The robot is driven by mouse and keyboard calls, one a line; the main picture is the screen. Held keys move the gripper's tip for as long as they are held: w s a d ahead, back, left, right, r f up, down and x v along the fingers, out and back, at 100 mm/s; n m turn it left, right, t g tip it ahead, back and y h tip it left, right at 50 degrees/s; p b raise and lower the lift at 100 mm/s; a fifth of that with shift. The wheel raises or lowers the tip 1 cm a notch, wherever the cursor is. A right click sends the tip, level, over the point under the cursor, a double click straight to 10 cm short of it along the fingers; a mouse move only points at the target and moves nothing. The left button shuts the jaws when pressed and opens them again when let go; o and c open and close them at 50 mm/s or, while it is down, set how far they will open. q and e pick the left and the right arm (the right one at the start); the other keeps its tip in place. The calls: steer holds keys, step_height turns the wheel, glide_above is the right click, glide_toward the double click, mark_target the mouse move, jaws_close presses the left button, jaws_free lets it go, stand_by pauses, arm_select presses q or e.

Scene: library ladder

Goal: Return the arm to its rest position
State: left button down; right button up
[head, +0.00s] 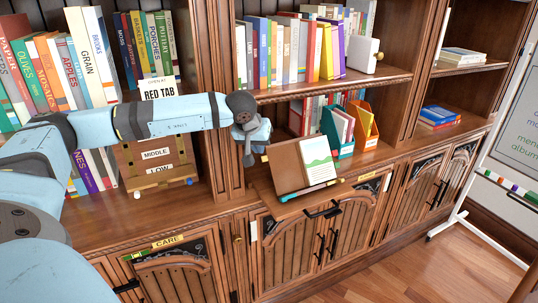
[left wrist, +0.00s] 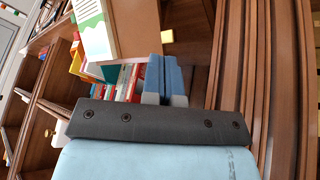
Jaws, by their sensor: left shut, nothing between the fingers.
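My left arm (head: 165,118) reaches in from the left across the bookcase, bent downward at its dark joint. My left gripper (head: 249,158) hangs in front of the wooden upright, just left of the bookstand. It is shut and empty; its two blue fingers lie side by side in the left wrist view (left wrist: 164,75). My right gripper is not in view.
Full book rows (head: 285,50) stand on the shelves. A teal file box (head: 336,130) and an orange one (head: 364,125) stand behind the bookstand. A wooden box labelled MIDDLE and LOW (head: 157,163) sits below my forearm. A whiteboard (head: 515,120) stands right; floor is clear at lower right.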

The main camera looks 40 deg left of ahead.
arm_select(q)
steer(key=s+r, duration=0.1)
steer(key=s+a+r, duration=0.1)
steer(key=shift+s+r, duration=0.2)
steer(key=shift+r, duration=0.15)
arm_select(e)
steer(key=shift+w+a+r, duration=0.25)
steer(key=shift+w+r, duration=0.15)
arm_select(q)
steer(key=shift+f, duration=0.1)
